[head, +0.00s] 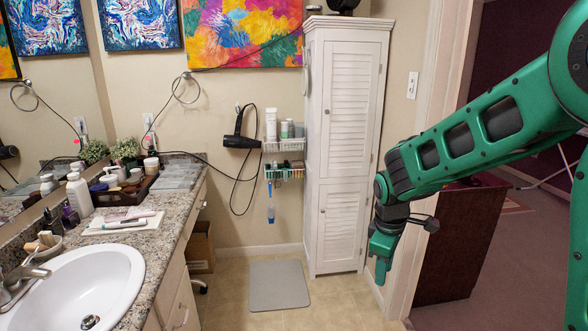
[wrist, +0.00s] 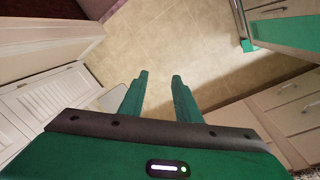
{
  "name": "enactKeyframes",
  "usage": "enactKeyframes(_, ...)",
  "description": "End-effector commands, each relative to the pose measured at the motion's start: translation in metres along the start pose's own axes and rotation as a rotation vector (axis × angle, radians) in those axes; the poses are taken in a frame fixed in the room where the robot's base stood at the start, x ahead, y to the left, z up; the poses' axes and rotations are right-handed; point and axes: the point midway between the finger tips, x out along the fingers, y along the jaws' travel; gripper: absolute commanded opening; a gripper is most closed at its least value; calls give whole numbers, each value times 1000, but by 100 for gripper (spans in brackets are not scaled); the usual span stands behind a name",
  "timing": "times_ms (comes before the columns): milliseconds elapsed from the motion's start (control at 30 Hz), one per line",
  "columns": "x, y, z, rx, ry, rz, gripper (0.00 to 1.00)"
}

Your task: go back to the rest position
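My gripper (head: 381,262) hangs at the end of my green arm on the right of the head view, in front of the doorway edge and right of the tall white cabinet. In the wrist view my gripper (wrist: 159,80) points down over the tiled floor (wrist: 145,50). Its two green fingers are apart with only bare floor showing between them. It holds nothing.
A white louvred cabinet (head: 345,150) stands at the back, and a dark red-brown cabinet (head: 458,250) stands right of the gripper. A granite counter (head: 165,225) with a sink (head: 75,285) is on the left. A grey mat (head: 279,286) lies on open floor.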

Motion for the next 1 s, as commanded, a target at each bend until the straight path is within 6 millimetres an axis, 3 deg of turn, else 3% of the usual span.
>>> enactKeyframes(33,-11,5,30,105,-4,-10,30)
enactKeyframes(100,-23,5,69,249,-16,-29,30)
enactKeyframes(267,-48,-9,152,576,-47,-66,30)
enactKeyframes(500,-76,-60,256,1057,-95,-113,30)
enactKeyframes(700,-88,-109,306,1370,-133,-139,30)
enactKeyframes(833,-91,-128,320,1478,-148,-148,30)
enactKeyframes(1000,-91,-134,325,1517,-154,-151,30)
